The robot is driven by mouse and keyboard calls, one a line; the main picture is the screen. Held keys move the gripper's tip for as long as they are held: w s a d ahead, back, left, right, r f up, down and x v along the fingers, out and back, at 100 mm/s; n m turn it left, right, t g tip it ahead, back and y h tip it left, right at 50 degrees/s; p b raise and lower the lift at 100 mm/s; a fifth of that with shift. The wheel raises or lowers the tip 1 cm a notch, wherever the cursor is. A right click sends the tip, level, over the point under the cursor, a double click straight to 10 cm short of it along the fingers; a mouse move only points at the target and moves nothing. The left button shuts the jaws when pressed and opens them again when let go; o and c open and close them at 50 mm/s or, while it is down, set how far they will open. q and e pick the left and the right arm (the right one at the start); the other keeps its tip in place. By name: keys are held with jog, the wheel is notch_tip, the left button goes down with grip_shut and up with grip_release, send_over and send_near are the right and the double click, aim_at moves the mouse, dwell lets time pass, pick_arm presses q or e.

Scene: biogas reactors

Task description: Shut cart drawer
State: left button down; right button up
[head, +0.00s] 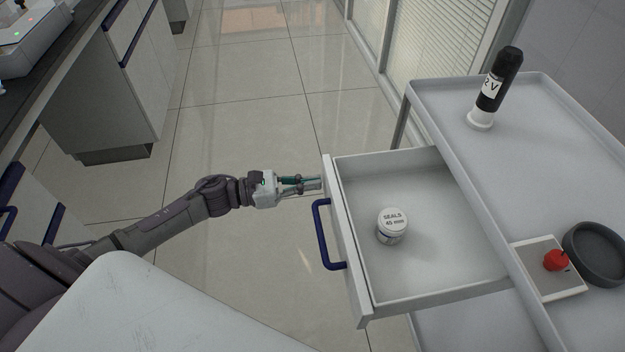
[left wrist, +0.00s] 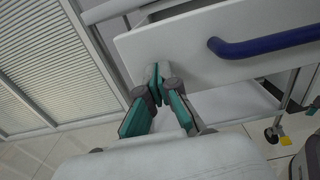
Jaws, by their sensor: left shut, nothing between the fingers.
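The cart drawer (head: 425,276) is pulled out to the left of the grey cart (head: 540,130). Its front carries a blue bar handle (head: 322,236), which also shows in the left wrist view (left wrist: 265,46). A white jar labelled SEALS 45 mm (head: 391,226) stands inside the drawer. My left gripper (head: 318,185) is shut and empty, with its fingertips at the drawer front near its far end, beyond the handle. In the left wrist view the fingertips (left wrist: 158,80) are at the drawer's front panel (left wrist: 170,50); I cannot tell whether they touch it. My right gripper is not in view.
On the cart top stand a black and white cylinder (head: 495,88), a dark round dish (head: 597,254) and a plate with a red knob (head: 555,260). A lab bench (head: 95,90) with blue handles is at the left. The tiled floor between is clear.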

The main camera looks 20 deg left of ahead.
pick_arm(q)
jog(key=shift+w+d, duration=0.15)
jog(key=shift+d, duration=0.15)
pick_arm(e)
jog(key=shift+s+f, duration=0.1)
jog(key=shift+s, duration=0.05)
